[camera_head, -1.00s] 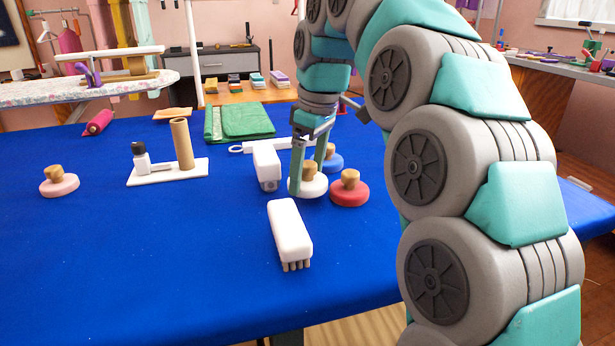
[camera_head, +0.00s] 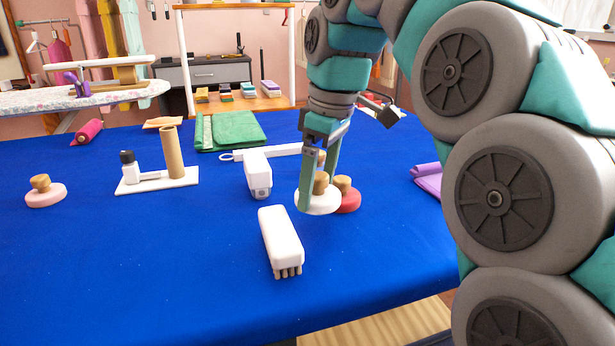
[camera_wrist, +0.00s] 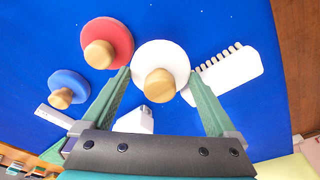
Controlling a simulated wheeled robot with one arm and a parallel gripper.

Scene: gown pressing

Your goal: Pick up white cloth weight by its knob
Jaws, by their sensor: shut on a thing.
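The white cloth weight (camera_head: 322,207) is a round white disc with a tan wooden knob. My gripper (camera_head: 317,194) is shut on it. In the wrist view the white weight (camera_wrist: 160,53) sits between the two green fingers, which lie at opposite sides of its disc, with the knob between them rather than visibly clamped. In the head view it overlaps the red weight (camera_head: 349,200), which stands just behind it to the right. Whether its underside is clear of the cloth is hard to tell.
A blue weight (camera_wrist: 67,86) is left of the fingers in the wrist view. A white brush (camera_head: 281,238) and a white block (camera_head: 257,172) lie left of my gripper. A pink weight (camera_head: 45,194) stands far left. The blue table's front (camera_head: 180,290) is clear.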

